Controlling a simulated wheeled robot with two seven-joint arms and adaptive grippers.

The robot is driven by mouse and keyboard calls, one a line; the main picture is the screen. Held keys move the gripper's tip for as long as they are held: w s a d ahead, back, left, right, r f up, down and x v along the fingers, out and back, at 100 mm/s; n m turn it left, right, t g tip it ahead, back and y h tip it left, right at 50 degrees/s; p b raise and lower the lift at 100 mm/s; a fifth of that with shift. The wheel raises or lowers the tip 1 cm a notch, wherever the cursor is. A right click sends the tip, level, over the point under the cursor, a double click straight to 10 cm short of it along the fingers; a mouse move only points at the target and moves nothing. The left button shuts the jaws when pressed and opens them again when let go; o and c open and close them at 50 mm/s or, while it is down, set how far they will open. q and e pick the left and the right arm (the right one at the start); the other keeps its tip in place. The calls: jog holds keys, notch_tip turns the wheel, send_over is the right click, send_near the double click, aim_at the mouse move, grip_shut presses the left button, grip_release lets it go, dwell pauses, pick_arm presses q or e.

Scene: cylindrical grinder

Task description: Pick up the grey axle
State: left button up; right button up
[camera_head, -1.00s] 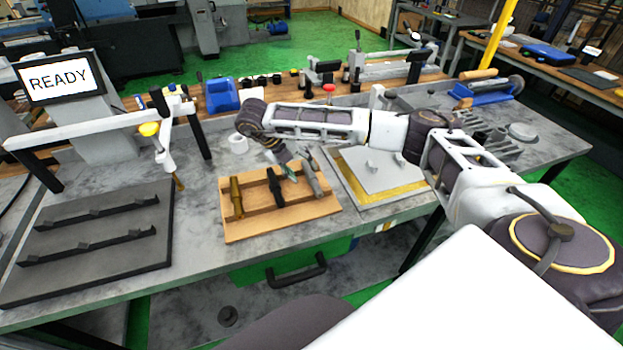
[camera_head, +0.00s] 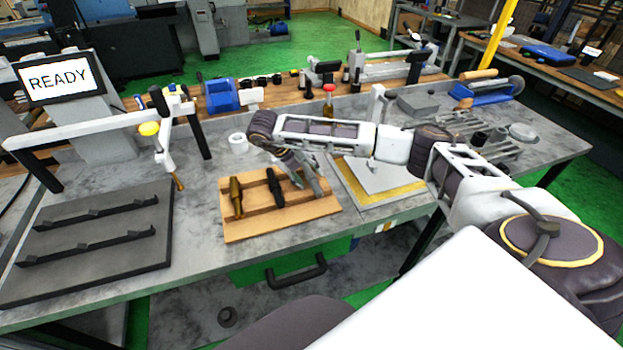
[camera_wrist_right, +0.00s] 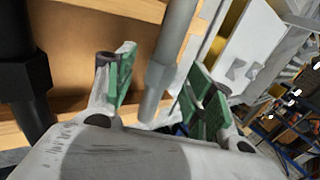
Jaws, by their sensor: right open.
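The grey axle (camera_wrist_right: 172,45) lies on the wooden rack between the two green-padded fingers of my right gripper (camera_wrist_right: 164,66), which is open. In the head view the right gripper (camera_head: 302,176) is over the right end of the rack, and its fingers partly cover the grey axle (camera_head: 316,186). In the wrist view a small gap shows between the axle and the right finger. My left gripper is not in view.
The wooden rack (camera_head: 282,224) also holds a black axle (camera_head: 276,187) and a brass axle (camera_head: 236,197). A grey plate with a yellow border (camera_head: 378,178) lies to the right. A dark fixture tray (camera_head: 95,240) lies at the left. A white cup (camera_head: 238,142) stands behind the rack.

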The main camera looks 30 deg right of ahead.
jog(key=shift+d+f, duration=0.35)
jog(key=shift+f, duration=0.15)
grip_shut()
dwell(0.3)
jog(key=shift+r, duration=0.1)
